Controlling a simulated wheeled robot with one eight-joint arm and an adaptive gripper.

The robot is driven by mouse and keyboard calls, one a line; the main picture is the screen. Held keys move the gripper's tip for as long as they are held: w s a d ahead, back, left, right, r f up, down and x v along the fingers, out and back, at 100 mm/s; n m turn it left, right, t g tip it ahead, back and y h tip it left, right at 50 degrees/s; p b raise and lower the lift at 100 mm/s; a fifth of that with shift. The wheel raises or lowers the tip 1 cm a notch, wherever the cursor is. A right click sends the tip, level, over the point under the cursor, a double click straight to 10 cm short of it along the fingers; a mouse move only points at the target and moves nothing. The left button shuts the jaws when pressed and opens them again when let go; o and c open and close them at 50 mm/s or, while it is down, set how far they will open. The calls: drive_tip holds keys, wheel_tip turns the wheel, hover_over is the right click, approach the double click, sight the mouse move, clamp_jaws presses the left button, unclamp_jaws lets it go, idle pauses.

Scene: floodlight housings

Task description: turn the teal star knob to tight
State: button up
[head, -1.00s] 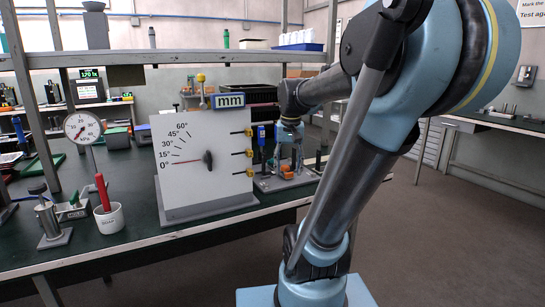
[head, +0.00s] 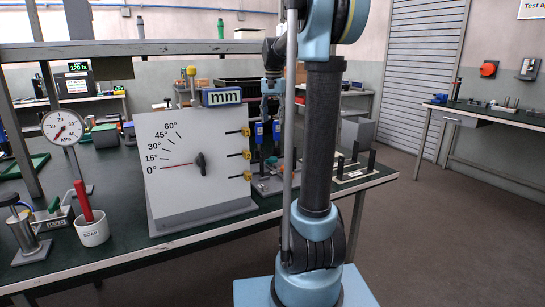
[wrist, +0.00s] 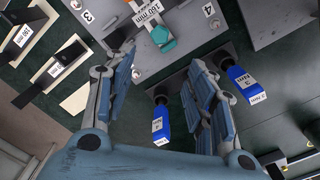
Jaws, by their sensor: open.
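In the head view my gripper (head: 272,98) hangs over the bench behind the dial board, partly hidden by my arm. I cannot pick out the knob there.
Two blue-handled tools, one marked 3 Nm (wrist: 241,84) and one (wrist: 160,121) with an unclear label, stand below the plate. A grey angle board (head: 195,185) with a pointer stands in front. Black blocks on a pale base (head: 352,170) sit to the right.

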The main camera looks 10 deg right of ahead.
sight(273, 157)
wheel_tip(273, 157, down, 17)
drive_tip(key=shift+s+r, duration=0.1)
idle(0.6)
drive_tip(key=c, duration=1.1)
